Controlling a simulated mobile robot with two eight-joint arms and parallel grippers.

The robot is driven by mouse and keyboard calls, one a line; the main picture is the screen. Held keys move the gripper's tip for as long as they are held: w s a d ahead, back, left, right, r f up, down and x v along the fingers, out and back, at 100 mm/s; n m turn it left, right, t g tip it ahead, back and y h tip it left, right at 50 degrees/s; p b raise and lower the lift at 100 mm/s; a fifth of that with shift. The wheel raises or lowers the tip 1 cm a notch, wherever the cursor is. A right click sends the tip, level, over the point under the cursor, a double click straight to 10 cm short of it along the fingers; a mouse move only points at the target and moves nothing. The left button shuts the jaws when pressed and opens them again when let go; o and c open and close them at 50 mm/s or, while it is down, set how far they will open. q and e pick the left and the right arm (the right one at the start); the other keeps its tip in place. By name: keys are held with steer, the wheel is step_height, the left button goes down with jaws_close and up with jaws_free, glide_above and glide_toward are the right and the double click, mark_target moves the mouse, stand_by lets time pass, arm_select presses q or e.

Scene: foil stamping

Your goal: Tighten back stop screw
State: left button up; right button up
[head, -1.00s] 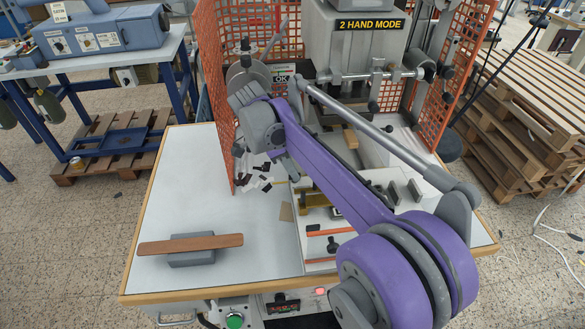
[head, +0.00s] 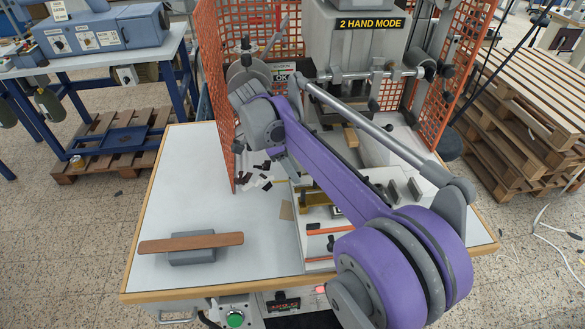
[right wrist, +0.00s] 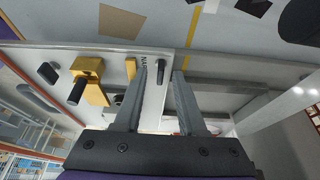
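My right gripper (right wrist: 160,72) shows in the right wrist view with its two grey fingers apart. A dark upright pin (right wrist: 161,73), perhaps the screw, appears between the fingertips beside partly hidden lettering; I cannot tell whether a finger touches it. To the left, a gold block (right wrist: 88,82) carries a black pin, and a smaller gold piece (right wrist: 130,67) sits nearer the fingers. They are on a pale plate. In the head view my purple right arm crosses the machine bed and hides the fingertips; gold parts (head: 316,199) show beside it. My left gripper is out of view.
A wooden bar on a grey block (head: 191,242) lies on the white table (head: 170,190). An orange mesh guard (head: 215,85) and the press (head: 365,50) stand behind. Orange-handled tools (head: 330,229) lie in front. A tan card (head: 286,211) lies on the table.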

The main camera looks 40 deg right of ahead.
steer(key=shift+r, duration=0.1)
steer(key=v, duration=0.7)
steer(key=shift+r, duration=0.15)
steer(key=shift+a, duration=0.15)
stand_by(0.3)
